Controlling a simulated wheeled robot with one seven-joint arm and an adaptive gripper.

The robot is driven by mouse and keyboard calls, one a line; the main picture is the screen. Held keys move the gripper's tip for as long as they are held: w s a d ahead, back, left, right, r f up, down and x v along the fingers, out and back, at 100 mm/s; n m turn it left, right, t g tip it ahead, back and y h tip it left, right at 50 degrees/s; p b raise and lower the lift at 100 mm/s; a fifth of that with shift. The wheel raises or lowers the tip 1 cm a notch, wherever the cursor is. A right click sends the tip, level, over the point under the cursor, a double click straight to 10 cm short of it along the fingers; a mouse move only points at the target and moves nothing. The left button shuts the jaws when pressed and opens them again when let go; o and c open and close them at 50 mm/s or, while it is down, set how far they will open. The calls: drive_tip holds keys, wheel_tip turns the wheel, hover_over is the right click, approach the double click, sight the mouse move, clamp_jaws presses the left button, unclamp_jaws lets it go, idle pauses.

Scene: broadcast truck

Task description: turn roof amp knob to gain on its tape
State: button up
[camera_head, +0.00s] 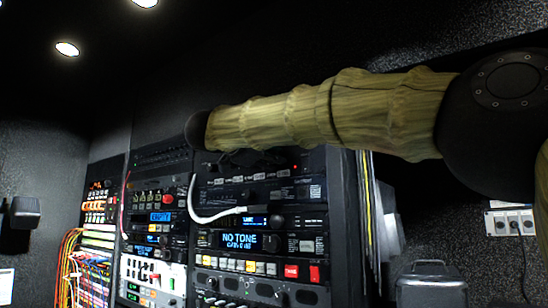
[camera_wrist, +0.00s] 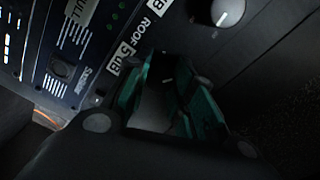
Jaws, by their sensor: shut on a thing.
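In the wrist view, my gripper (camera_wrist: 168,92) has its teal fingers around the roof amp knob (camera_wrist: 166,74), a dark knob mostly hidden between them. A pale mark shows between the fingers, but the exact pointer direction is hard to tell. In the head view, my sleeved arm reaches left across the top of the rack, and the gripper itself cannot be made out.
Another knob (camera_wrist: 228,12), light grey, stands close to the gripper in the wrist view. The head view shows a NO TONE display (camera_head: 240,240), a white cable (camera_head: 215,215), red buttons (camera_head: 291,271) and a black wall box (camera_head: 22,212). A grey case (camera_head: 428,288) stands at lower right.

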drive_tip(key=n, duration=0.3)
drive_tip(key=f+n, duration=0.1)
drive_tip(key=shift+a+n, duration=0.25)
drive_tip(key=shift+n, duration=0.05)
drive_tip(key=shift+a, duration=0.1)
idle(0.4)
drive_tip(key=o, duration=1)
drive_tip(key=shift+r, duration=0.15)
drive_tip(key=shift+o, duration=0.2)
drive_tip(key=shift+s+d+r, duration=0.15)
drive_tip(key=shift+d, duration=0.05)
drive_tip(key=v, duration=1.2)
